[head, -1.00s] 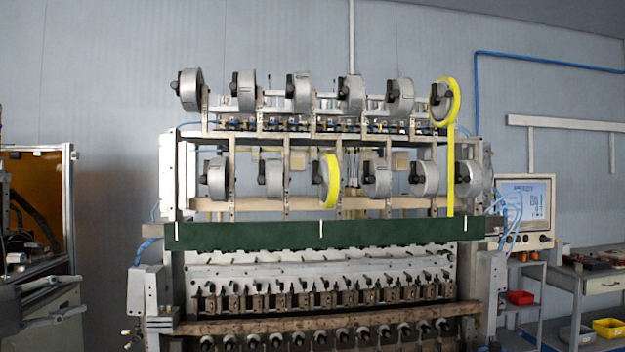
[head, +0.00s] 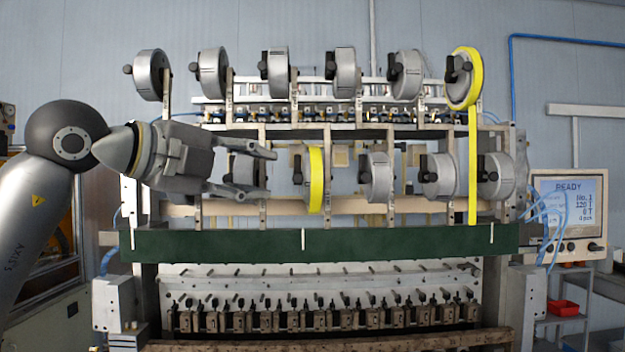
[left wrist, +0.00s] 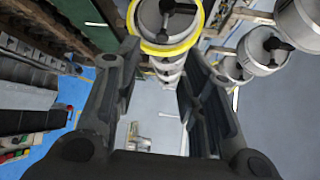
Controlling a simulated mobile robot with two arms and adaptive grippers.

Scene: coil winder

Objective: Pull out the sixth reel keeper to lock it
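The sixth reel of the top row (head: 476,78), at the far right, has a bright yellow rim, and a yellow strip hangs from it. Its black keeper (head: 453,74) shows on its left face; whether it is pulled out is too small to tell. My left gripper (head: 268,174) is open and empty, in front of the lower row, pointing right towards that row's yellow-rimmed reel (head: 316,180). It partly covers the grey reel left of that one. In the left wrist view, a yellow-rimmed reel with a black keeper (left wrist: 178,10) is beyond the open fingers. My right gripper is not in view.
Several grey reels with black keepers fill the top row (head: 342,73) and lower row (head: 378,178). A green bar (head: 380,241) runs across below them. A screen reading READY (head: 568,205) stands at the right. Thin uprights stand between the reels.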

